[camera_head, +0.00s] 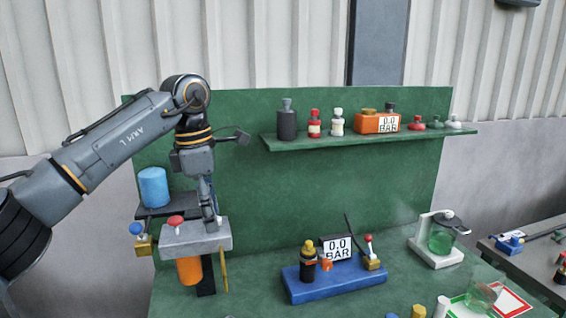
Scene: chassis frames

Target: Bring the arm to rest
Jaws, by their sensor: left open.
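My left arm (108,135) comes in from the left and bends down at its wrist. My left gripper (210,212) points down in front of the green back panel, at the top of a grey block (185,238). It is open. A red knob (175,221) sits on the block just left of the gripper, and an orange cylinder (189,270) hangs below the block. I cannot tell whether the fingers touch the block or a small part on it. My right gripper is not in view.
A blue cylinder (153,187) stands behind the block. A blue base (333,281) with a gauge reading 0.0 BAR (338,247) stands on the green bench. A green shelf (370,138) holds several bottles. A white stand with a green cup (441,238) is at right.

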